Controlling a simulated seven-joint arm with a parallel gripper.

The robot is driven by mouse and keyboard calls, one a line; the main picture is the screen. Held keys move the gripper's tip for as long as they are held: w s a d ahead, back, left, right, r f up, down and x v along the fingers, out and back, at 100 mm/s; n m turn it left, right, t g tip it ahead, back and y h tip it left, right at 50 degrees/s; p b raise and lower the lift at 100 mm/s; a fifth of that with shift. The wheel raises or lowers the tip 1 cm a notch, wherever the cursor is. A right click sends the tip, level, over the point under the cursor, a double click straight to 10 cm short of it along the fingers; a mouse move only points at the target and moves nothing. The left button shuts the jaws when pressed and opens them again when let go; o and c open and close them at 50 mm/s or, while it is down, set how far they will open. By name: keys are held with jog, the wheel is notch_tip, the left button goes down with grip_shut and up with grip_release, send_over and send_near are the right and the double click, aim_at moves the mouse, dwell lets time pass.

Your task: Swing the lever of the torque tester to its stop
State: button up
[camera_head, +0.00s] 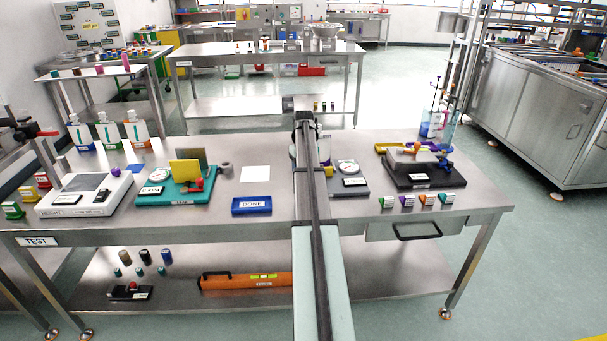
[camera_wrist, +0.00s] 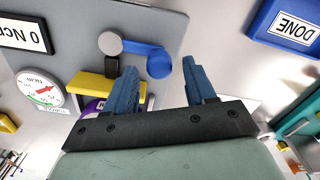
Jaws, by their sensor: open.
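The torque tester (camera_head: 378,190) is a grey plate with a round dial (camera_head: 347,167), right of my arm in the head view; my arm hides part of it. In the wrist view the tester plate (camera_wrist: 205,22) fills the upper left, with the dial (camera_wrist: 40,92) at left. Its lever (camera_wrist: 140,48) runs from a grey round hub to a blue round end. My gripper (camera_wrist: 160,66) is open, its blue fingers apart. The lever's blue end shows between the fingertips; I cannot tell whether they touch. A yellow block (camera_wrist: 85,84) and something purple lie beside the left finger.
A blue DONE tray (camera_head: 251,206) stands left of my arm, with a white sheet (camera_head: 255,174) behind it. The teal leak station (camera_head: 185,194) is further left. A black station (camera_head: 430,178) and several small coloured holders (camera_head: 407,201) stand to the right.

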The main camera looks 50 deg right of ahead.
jog(key=shift+f, duration=0.65)
grip_shut()
dwell(0.4)
